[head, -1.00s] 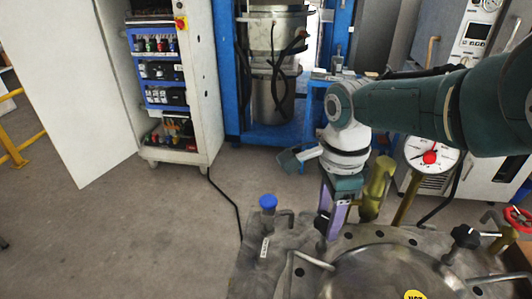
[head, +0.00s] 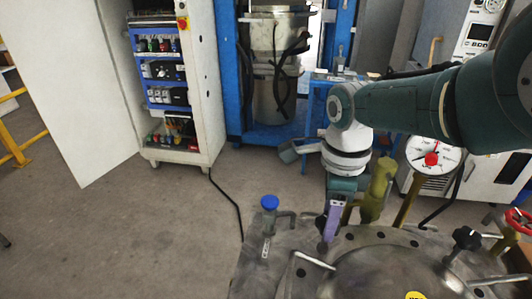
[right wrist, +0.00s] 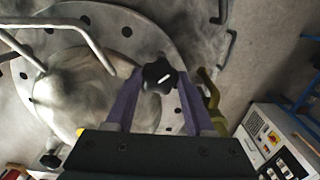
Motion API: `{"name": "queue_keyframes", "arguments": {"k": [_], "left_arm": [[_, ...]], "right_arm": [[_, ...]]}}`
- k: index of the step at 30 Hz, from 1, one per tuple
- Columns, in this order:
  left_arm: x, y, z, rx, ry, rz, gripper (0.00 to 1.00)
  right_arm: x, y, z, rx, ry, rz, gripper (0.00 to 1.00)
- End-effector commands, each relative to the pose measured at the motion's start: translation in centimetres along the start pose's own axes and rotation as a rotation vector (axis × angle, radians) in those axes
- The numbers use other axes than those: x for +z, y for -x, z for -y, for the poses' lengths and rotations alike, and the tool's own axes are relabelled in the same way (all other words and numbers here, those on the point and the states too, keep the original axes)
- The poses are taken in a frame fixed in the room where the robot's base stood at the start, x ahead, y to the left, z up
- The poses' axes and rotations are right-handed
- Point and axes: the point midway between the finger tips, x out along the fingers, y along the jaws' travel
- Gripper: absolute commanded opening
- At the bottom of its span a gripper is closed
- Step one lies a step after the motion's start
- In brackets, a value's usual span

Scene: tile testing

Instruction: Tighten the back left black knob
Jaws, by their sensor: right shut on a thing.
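The back left black knob (right wrist: 158,76) is star-shaped and sits between the purple fingertips of my right gripper (right wrist: 157,84) in the right wrist view. The gripper is shut on it, with a finger on either side. In the head view my right gripper (head: 330,228) points down at the back left of the round metal lid (head: 370,265), and only a bit of the dark knob (head: 321,222) shows beside the finger. A second black knob (head: 466,238) stands further right on the lid. My left gripper is not in view.
A blue-capped valve (head: 269,203) stands left of the gripper. A yellow-brown fitting (head: 379,188) stands close behind it, and a dial gauge (head: 432,157) is to the right. A bent metal handle (head: 305,262) lies in front.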

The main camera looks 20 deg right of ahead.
Motion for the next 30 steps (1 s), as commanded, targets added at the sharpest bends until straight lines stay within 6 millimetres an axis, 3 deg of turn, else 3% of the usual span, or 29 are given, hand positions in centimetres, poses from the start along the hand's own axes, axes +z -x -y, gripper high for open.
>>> {"name": "queue_keyframes", "arguments": {"k": [2,3,10,20,30], "left_arm": [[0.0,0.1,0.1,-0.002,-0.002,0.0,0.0],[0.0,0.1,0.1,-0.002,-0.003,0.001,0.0],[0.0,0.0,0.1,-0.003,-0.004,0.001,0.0],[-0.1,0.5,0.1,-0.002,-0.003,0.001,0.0],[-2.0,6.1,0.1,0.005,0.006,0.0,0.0]], "right_arm": [[0.0,0.2,0.0,0.002,-0.002,-0.001,0.0],[0.0,0.2,0.0,0.002,-0.002,-0.001,0.56],[0.0,0.1,0.0,0.001,0.0,0.0,0.82],[0.0,0.6,0.0,0.0,0.001,0.0,0.84],[0.0,6.5,0.0,0.0,0.0,0.001,0.84]]}}
